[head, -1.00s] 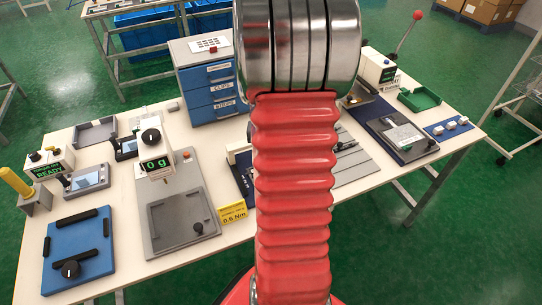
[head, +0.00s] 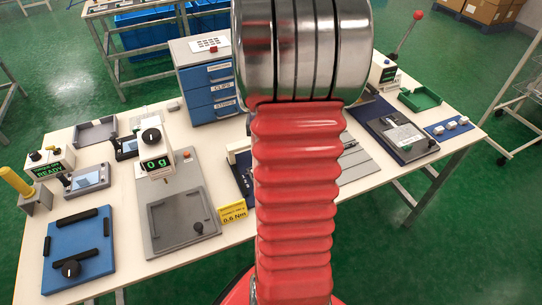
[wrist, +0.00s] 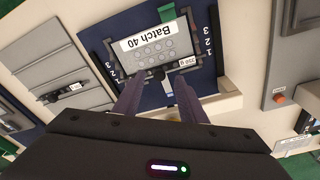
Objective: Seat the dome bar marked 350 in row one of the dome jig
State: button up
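In the wrist view the dark blue dome jig (wrist: 232,92) lies ahead of my gripper (wrist: 158,84), with rows numbered 1 to 3 at both sides. A plate labelled Batch 40 (wrist: 150,50) lies in it. A dark bar with a white 350 g label (wrist: 189,62) lies along the plate's near edge, by the row 1 marks; whether it is fully down cannot be told. My two fingers are apart, their tips just short of the bar, and nothing shows gripped between them. In the head view my arm hides the gripper and most of the jig.
A grey slotted rack (wrist: 45,70) stands left of the jig in the wrist view, holding a dark bar with a small label (wrist: 70,88). In the head view a weighing stand (head: 180,215), a blue fixture (head: 80,250) and a blue drawer unit (head: 205,80) occupy the table.

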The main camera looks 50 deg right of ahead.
notch_tip(320, 180, up, 11)
jog(key=a, duration=0.1)
jog(key=shift+s, duration=0.35)
jog(key=shift+f, duration=0.15)
dwell(0.7)
jog(key=a+r+n+t, duration=0.1)
jog(key=a+n, duration=0.3)
jog(key=a, duration=0.7)
jog(key=s+a+r+n+t, duration=0.1)
jog(key=a+r+n+t, duration=0.1)
jog(key=a, duration=1)
jog(key=a+r+n+t+y, duration=0.1)
jog(key=a+r+n, duration=0.4)
jog(key=a, duration=0.6)
jog(key=shift+s+a+n+t, duration=0.3)
jog(key=shift+a+t, duration=0.1)
